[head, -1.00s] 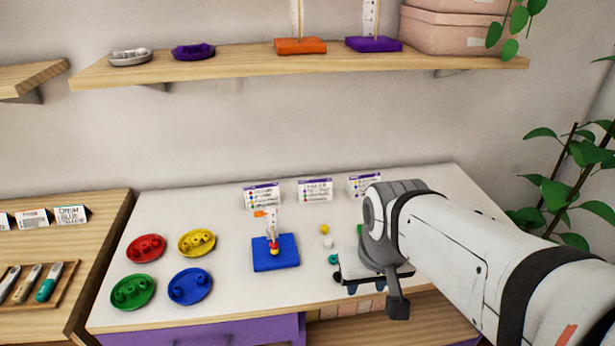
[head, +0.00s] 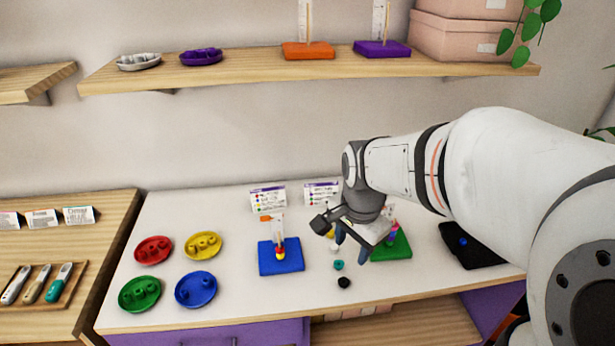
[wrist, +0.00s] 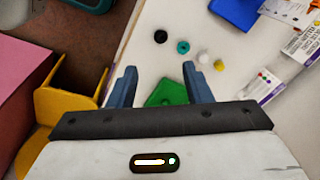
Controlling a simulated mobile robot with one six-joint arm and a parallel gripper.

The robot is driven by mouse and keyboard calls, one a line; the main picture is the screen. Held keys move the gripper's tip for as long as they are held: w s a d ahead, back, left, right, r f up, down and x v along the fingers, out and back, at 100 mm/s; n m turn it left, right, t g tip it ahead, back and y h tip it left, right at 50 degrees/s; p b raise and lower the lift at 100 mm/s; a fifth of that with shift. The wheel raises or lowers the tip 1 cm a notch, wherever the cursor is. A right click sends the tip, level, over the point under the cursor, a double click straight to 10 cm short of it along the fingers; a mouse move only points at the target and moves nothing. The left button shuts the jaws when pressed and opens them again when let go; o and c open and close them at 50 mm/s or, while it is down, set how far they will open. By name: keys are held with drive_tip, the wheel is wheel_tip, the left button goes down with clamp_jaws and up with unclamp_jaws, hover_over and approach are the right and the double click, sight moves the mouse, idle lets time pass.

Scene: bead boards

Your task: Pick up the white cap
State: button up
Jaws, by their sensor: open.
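The white cap (wrist: 203,57) is a small round piece on the white table, just beyond my right fingertip in the wrist view. In the head view the white cap (head: 334,249) shows partly, close beside my gripper. My gripper (wrist: 159,68) is open and empty, with two blue fingers pointing down above the table; it also shows in the head view (head: 350,249). A yellow cap (wrist: 219,65) sits right next to the white one. A teal cap (wrist: 183,47) and a black cap (wrist: 161,36) stand in the same loose row.
A green board (head: 391,246) with stacked beads stands close right of my gripper. A blue board (head: 281,257) with a peg is to the left, and a black tray (head: 472,245) to the right. Several coloured dishes (head: 196,289) fill the table's left. Cards (head: 268,198) stand behind.

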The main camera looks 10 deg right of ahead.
drive_tip(key=w+f+m+p, duration=0.1)
drive_tip(key=w+f+m, duration=0.1)
drive_tip(key=w+m, duration=0.5)
drive_tip(key=m+g+p, duration=0.2)
drive_tip(key=m, duration=0.9)
hover_over(335, 246)
drive_tip(key=f, duration=0.4)
drive_tip(key=shift+a, duration=0.4)
drive_tip(key=shift+m, duration=0.3)
drive_tip(key=f, duration=0.5)
drive_tip(key=f+p, duration=0.1)
drive_tip(key=f, duration=0.2)
drive_tip(key=shift+d, duration=0.35)
drive_tip(key=shift+r, duration=0.1)
clamp_jaws()
